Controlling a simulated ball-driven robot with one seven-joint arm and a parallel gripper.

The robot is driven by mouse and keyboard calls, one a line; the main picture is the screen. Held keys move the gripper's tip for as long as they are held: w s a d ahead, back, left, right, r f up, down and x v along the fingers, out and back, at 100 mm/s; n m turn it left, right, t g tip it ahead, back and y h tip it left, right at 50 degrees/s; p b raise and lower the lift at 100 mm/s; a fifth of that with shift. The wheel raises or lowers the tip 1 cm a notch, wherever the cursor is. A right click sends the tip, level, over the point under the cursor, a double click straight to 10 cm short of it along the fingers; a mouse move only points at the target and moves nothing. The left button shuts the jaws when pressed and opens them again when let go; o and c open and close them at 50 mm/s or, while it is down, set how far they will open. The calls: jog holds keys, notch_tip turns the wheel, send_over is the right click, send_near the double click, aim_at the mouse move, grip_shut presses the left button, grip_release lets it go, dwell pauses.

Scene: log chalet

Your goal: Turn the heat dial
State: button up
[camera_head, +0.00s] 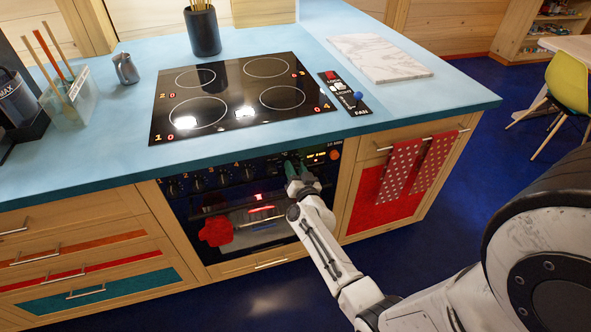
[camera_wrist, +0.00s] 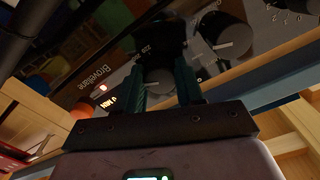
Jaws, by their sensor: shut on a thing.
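The oven front below the cooktop carries a row of black dials (camera_head: 222,177); the part of the panel by my gripper is partly hidden by it. My gripper (camera_head: 293,166) is at the right part of this panel, facing the oven. In the wrist view my gripper (camera_wrist: 160,88) has its two teal fingers on either side of a dark round dial (camera_wrist: 158,76) with a grey face, and it is shut on this dial. Another dial (camera_wrist: 228,38) with a pale pointer line sits beside it, clear of the fingers. The dial's printed labels are too small to read surely.
The oven door (camera_head: 240,222) has a red cloth or mitt (camera_head: 215,231) in front. The black cooktop (camera_head: 235,95) lies above on the blue counter (camera_head: 420,110). A red dotted towel (camera_head: 402,168) hangs at right. The blue floor (camera_head: 440,235) right of the oven is clear.

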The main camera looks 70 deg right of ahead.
jog(key=shift+m, duration=0.5)
jog(key=o, duration=1)
jog(key=shift+o, duration=0.2)
jog(key=p+v, duration=0.2)
jog(key=v, duration=0.9)
jog(key=shift+w, duration=0.1)
